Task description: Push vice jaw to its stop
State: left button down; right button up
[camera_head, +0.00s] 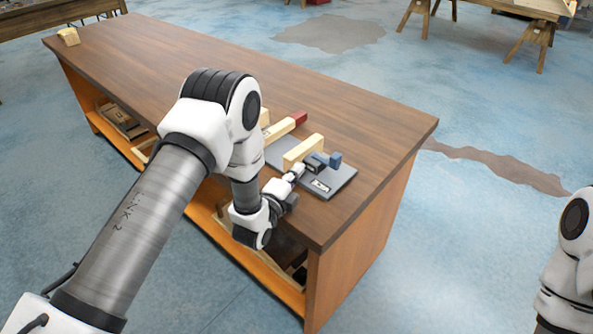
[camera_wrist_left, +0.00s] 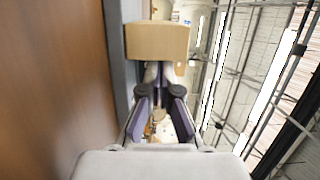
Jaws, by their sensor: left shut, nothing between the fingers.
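A pale wooden jaw block (camera_head: 301,151) stands on a grey base plate (camera_head: 341,181) near the right end of the bench. My left gripper (camera_head: 317,163) is low over the plate, close beside the block's near side, with its fingers shut and empty. In the left wrist view, a tan block (camera_wrist_left: 157,42) lies straight ahead of the shut fingertips (camera_wrist_left: 160,80); I cannot tell whether they touch it. My right gripper is out of view.
A pale bar with a red end (camera_head: 300,118) lies behind the jaw block. The wooden bench (camera_head: 220,70) has free room on its far and left top, with a small wooden piece (camera_head: 69,36) at its left corner. Items fill the shelf below.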

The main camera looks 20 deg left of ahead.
pick_arm(q)
jog(key=w+a, duration=0.1)
jog(key=a, duration=0.3)
jog(key=w+a, duration=0.2)
jog(key=a, duration=0.2)
jog(key=w+a+b, duration=0.1)
jog(key=a, duration=0.3)
jog(key=shift+w, duration=0.2)
